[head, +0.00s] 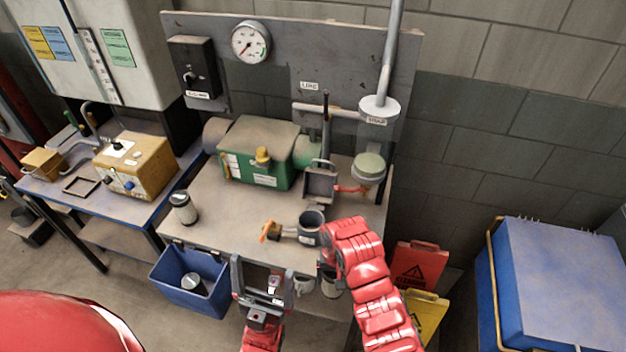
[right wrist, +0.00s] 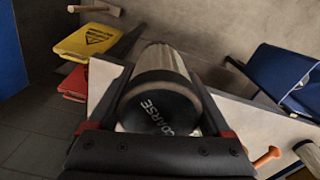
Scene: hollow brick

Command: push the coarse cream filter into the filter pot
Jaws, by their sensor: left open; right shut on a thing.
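The coarse filter (right wrist: 160,100) is a cream cylinder with a black end cap lettered COARSE. My right gripper (right wrist: 158,85) is shut on it in the right wrist view. In the head view the filter (head: 331,287) shows below my red right forearm, at the bench's front edge; my right gripper (head: 327,270) is mostly hidden there. The filter pot (head: 311,226) is a grey, open-topped cup on the bench, just behind and left of that forearm. The filter is apart from it. My left gripper (head: 263,284) is open and empty in front of the bench.
A dark-topped canister (head: 183,208) stands at the bench's left. An orange-handled thing (head: 271,231) lies beside the pot. A blue bin (head: 190,290) hangs at the front with a canister in it. A green box (head: 260,152) and pipework stand behind. The bench's middle left is clear.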

